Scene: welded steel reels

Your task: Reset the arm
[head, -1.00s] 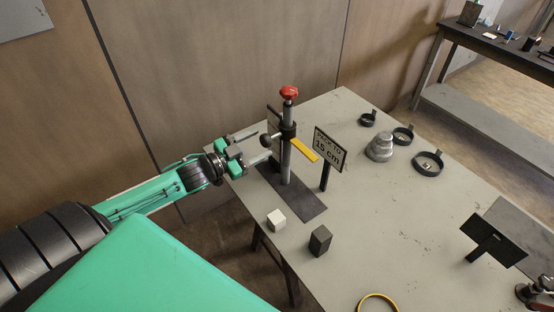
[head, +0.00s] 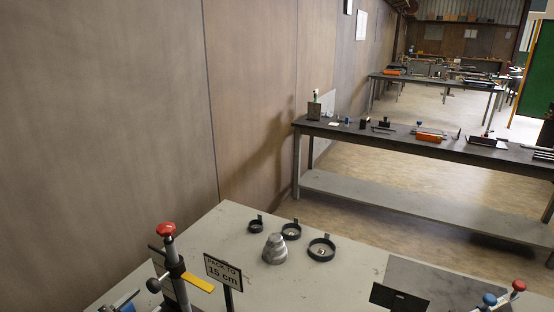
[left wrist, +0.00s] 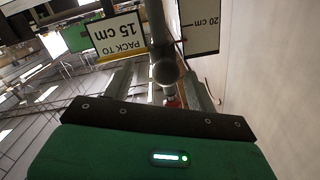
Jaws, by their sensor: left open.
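My left gripper (head: 122,302) shows only in part at the bottom left edge of the head view, beside the upright stand (head: 178,278) with a red knob. In the left wrist view my left gripper (left wrist: 160,85) has its two fingers apart, with the stand's post and round knob (left wrist: 166,72) showing between and beyond them. I see nothing held, and I cannot tell whether the fingers touch the post. My right gripper is in neither view.
A "PACK TO 15 cm" sign (head: 224,271) stands right of the post, above the grey table (head: 222,228). A grey stepped weight (head: 274,250) and several black rings (head: 321,249) lie behind. A dark bench (head: 350,132) stands farther back. A wooden wall (head: 150,100) is at left.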

